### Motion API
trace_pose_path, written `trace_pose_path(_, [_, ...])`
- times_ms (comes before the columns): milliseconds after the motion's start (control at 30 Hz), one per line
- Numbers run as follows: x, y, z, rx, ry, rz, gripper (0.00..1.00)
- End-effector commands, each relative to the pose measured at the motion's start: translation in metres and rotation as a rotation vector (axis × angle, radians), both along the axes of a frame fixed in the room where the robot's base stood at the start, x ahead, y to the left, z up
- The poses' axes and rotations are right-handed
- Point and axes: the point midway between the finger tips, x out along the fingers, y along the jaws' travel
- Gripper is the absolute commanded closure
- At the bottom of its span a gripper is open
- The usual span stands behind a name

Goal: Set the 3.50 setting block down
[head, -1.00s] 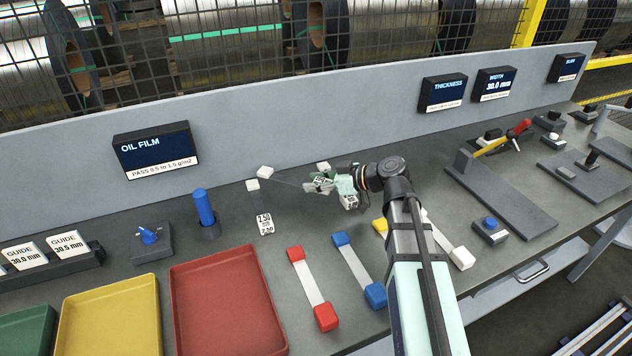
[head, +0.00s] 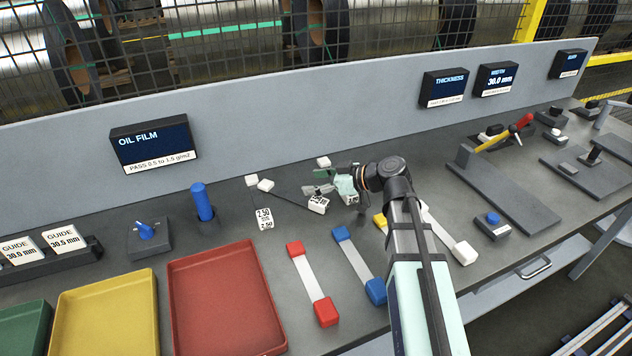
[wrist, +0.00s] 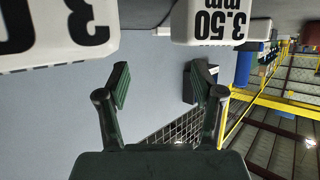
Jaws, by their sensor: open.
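The 3.50 setting block (wrist: 210,24) is white with black upside-down lettering at the top of the wrist view. In the head view it appears to be the white block (head: 319,205) on the bench, just below my gripper, its dark bar running up and left. My gripper (head: 328,181) is open and empty. In the wrist view its two green-padded fingers (wrist: 162,84) stand apart, with grey panel between them and no block. A second white block (wrist: 60,35), its label partly cut off, is close at the upper left there; it seems to be the block (head: 350,198) beside my gripper.
The 2.50 block (head: 264,219) lies to the left. Red-ended (head: 313,284) and blue-ended (head: 358,265) pieces lie in front, beside a red tray (head: 225,305). A grey panel (head: 270,130) runs behind. Bare bench lies around the 2.50 block.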

Motion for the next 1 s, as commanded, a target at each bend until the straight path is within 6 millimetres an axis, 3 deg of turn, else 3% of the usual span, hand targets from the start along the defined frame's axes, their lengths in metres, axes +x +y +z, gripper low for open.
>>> trace_pose_path(233, [-0.007,-0.016,0.007,0.0,-0.001,-0.002,0.33])
trace_pose_path(700, [-0.036,-0.087,0.039,0.001,-0.001,-0.002,0.33])
trace_pose_path(1000, [-0.043,-0.102,0.046,0.001,0.0,0.0,0.33])
